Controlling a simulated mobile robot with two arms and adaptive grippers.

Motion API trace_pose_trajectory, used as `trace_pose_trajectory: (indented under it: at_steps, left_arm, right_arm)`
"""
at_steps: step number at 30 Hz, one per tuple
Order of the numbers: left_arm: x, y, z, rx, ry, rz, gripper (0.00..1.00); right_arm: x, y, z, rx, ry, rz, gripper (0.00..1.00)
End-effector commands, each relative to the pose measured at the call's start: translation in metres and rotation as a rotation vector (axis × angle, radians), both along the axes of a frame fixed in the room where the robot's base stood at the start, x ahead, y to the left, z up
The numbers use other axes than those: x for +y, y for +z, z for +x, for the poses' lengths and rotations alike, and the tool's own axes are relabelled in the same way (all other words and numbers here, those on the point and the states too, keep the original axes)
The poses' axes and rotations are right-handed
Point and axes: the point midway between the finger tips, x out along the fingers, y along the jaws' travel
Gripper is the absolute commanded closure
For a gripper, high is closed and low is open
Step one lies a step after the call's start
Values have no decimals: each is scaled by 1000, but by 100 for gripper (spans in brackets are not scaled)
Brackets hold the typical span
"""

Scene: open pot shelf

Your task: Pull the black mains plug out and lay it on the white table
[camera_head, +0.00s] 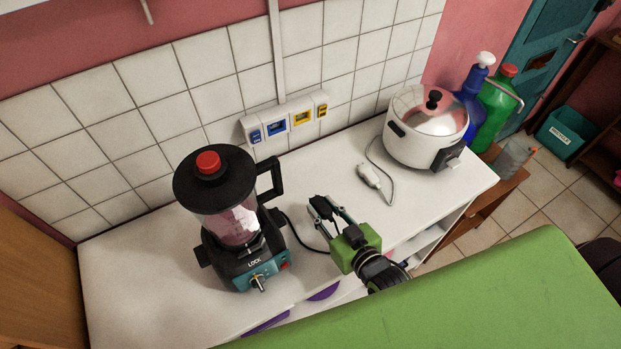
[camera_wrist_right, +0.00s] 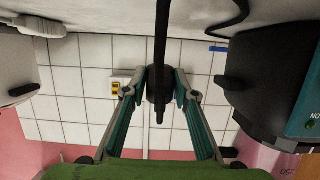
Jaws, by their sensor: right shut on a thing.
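The black mains plug (camera_head: 321,207) is between the fingers of my right gripper (camera_head: 326,213), clear of the wall sockets and over the white table (camera_head: 130,290). In the right wrist view the plug (camera_wrist_right: 159,90) sits between the two teal fingers, with its black cable running to the top edge. The gripper is shut on it. In the head view a black cable runs from near the blender (camera_head: 236,215) towards the gripper. Whether the plug touches the table I cannot tell. My left gripper is not in view.
The socket strip (camera_head: 288,118) with blue and yellow sockets is on the tiled wall. A rice cooker (camera_head: 415,145) stands at the right, with a white plug (camera_head: 368,176) lying before it. Bare tabletop shows between blender and cooker. A green surface (camera_head: 480,290) fills the lower right.

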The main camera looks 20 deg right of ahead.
Motion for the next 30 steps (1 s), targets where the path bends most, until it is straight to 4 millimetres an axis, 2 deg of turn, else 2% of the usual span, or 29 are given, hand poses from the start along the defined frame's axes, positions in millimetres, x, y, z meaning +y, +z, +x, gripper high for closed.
trace_pose_trajectory:
  at_steps: [5, 18, 27, 28, 30]
  left_arm:
    - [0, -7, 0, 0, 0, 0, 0]
    - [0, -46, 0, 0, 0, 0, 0]
    - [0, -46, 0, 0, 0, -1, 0]
    - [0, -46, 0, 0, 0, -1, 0]
    - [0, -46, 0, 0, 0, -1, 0]
  right_arm:
    - [-1, -10, -6, 11, 0, -2, 100]
    - [-1, -45, -5, 9, 2, -2, 100]
    - [-1, -44, -5, 10, 2, -2, 100]
    - [-1, -44, -5, 10, 2, -2, 71]
    - [-1, -44, -5, 10, 2, -2, 54]
